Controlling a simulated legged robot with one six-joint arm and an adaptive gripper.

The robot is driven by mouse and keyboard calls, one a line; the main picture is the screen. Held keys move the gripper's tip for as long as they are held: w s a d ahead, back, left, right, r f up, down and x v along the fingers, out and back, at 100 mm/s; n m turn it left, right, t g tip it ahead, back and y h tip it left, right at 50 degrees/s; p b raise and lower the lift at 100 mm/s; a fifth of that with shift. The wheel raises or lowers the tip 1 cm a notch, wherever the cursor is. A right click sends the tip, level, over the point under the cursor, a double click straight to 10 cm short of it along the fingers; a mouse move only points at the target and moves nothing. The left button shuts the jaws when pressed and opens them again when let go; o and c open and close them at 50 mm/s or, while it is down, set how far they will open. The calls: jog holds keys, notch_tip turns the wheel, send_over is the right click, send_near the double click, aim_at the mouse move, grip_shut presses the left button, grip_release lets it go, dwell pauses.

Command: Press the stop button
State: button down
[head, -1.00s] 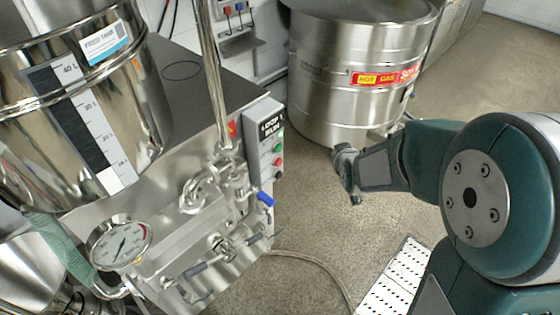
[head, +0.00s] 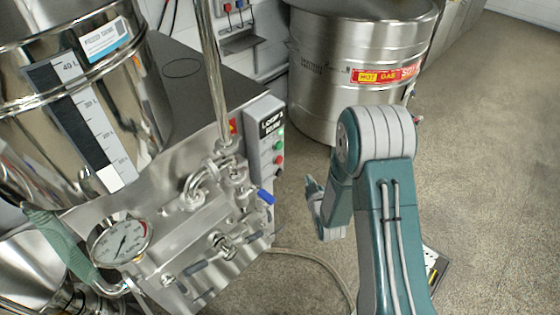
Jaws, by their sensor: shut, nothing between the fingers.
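The control box (head: 264,138) is a grey box on the right side of the mill's steel frame, with a black label on its front face. On its right side face are small buttons, seen at a steep angle. A red button (head: 277,160), likely the stop button, sits below a green button (head: 281,146). My gripper (head: 311,187) is shut and empty. It is to the right of the box and lower in the picture, apart from the buttons. Its fingertips point up and left and are partly hidden by my arm.
A blue-handled valve (head: 265,197) and pipework stick out below the box. A dial gauge (head: 121,240) and a tall steel vessel (head: 70,100) stand at the left. A large steel drum (head: 320,70) stands behind my arm. Bare floor lies between box and arm.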

aim_at(282, 159)
dwell(0.3)
jog(key=w+a, duration=0.5)
jog(key=a, duration=0.2)
jog(key=shift+w, duration=0.2)
dwell(1.5)
jog(key=shift+w+a, duration=0.25)
jog(key=shift+a, duration=0.05)
jog(key=shift+w+a+r, duration=0.1)
jog(key=shift+w+a, duration=0.2)
jog(key=shift+a, duration=0.1)
dwell(0.8)
jog(key=shift+s+d, duration=0.6)
jog(key=shift+d, duration=0.1)
